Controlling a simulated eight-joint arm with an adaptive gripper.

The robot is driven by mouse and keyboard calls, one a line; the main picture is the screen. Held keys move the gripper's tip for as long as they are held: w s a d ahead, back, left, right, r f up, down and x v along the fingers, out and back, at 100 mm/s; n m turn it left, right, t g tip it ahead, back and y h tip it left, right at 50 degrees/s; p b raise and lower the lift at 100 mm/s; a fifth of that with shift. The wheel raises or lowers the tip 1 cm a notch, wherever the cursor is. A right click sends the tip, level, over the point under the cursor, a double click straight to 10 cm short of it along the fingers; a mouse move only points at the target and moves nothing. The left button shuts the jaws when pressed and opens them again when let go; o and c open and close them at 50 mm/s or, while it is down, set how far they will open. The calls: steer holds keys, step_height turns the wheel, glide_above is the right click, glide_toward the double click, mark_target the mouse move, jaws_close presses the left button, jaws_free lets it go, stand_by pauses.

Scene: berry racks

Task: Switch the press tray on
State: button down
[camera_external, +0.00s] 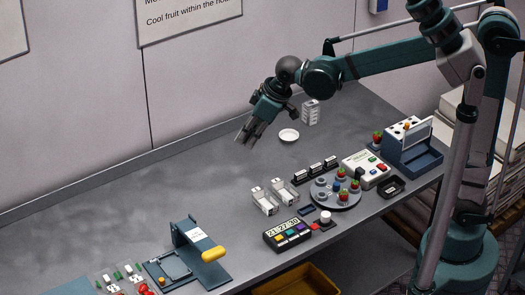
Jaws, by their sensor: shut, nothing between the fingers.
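A dark teal press-like device (188,236) stands at the front left of the bench, with an upright plate, a white label and a yellow handle (213,253). A flat framed tray (171,268) lies at its left side; I take this to be the press tray. A small orange-yellow spot (162,281) shows at the tray's front edge; I cannot tell whether it is a switch. My gripper (241,139) is shut and empty, pointing down above the back of the bench, well apart from the device, behind and to its right.
A timer (288,235) with coloured buttons, clear boxes (265,201), a round grey carrier (335,196) with berries and a white button box (367,169) stand to the right. A white dish (289,136) lies near my gripper. The bench's back left is clear.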

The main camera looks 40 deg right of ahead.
steer(key=s+a+f+n+g+p, duration=0.1)
steer(key=s+a+f, duration=0.3)
steer(key=a, duration=0.9)
steer(key=s+a+f+n+g+p, duration=0.1)
steer(key=s+a+f+n, duration=0.2)
steer(key=a, duration=1.1)
steer(key=s+a+f+n+g+p, duration=0.1)
steer(key=s+a+f, duration=0.5)
steer(key=a, duration=0.8)
step_height(320, 180, down, 3)
steer(key=shift+a+f+n, duration=0.1)
steer(key=shift+a+n, duration=0.1)
steer(key=shift+n, duration=0.6)
steer(key=shift+f, duration=0.1)
steer(key=shift+x, duration=4.85)
steer(key=shift+s+a, duration=0.1)
steer(key=shift+a, duration=0.1)
steer(key=shift+d, duration=0.1)
steer(key=b, duration=0.2)
glide_above(171, 279)
steer(key=d, duration=0.2)
steer(key=shift+s+a, duration=0.2)
steer(key=shift+a, duration=0.05)
steer(key=shift+d+f, duration=0.1)
